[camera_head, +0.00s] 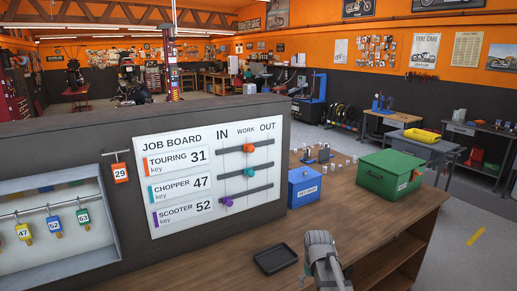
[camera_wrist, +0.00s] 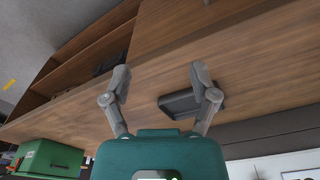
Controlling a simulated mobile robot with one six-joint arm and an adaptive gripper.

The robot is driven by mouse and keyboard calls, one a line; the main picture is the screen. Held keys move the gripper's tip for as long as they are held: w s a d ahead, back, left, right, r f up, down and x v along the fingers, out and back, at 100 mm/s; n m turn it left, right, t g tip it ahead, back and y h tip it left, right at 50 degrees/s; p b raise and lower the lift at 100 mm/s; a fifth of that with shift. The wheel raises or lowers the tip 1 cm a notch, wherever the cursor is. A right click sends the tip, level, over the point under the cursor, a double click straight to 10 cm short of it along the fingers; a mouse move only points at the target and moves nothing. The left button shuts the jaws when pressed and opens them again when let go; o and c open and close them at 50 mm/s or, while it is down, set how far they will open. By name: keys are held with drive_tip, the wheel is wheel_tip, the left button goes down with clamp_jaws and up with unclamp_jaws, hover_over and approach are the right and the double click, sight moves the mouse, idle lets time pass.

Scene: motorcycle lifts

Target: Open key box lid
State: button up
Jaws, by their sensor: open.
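A green box (camera_head: 390,173) with a shut lid, a dark latch and a small label stands on the right of the wooden counter; it shows at lower left in the wrist view (camera_wrist: 50,157). A smaller blue box (camera_head: 304,187) with a white label stands left of it, also shut. I cannot read for certain which box is the key box. My gripper (camera_wrist: 160,80) is open and empty, its two fingers apart over the counter. A grey part of my arm shows at bottom centre in the head view. My gripper touches neither box.
A black tray (camera_head: 275,258) lies on the counter (camera_head: 385,215). A job board (camera_head: 215,170) with sliders hangs on the dark partition. A cabinet (camera_head: 118,245) with hanging numbered keys is at left. Small metal items (camera_head: 318,154) stand behind the blue box. The counter front is clear.

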drive_tip(key=s+f+m+g+b, duration=0.1)
drive_tip(key=s+f+b, duration=0.1)
drive_tip(key=s, duration=1)
drive_tip(key=shift+a+f, duration=0.2)
drive_tip(key=shift+f, duration=0.3)
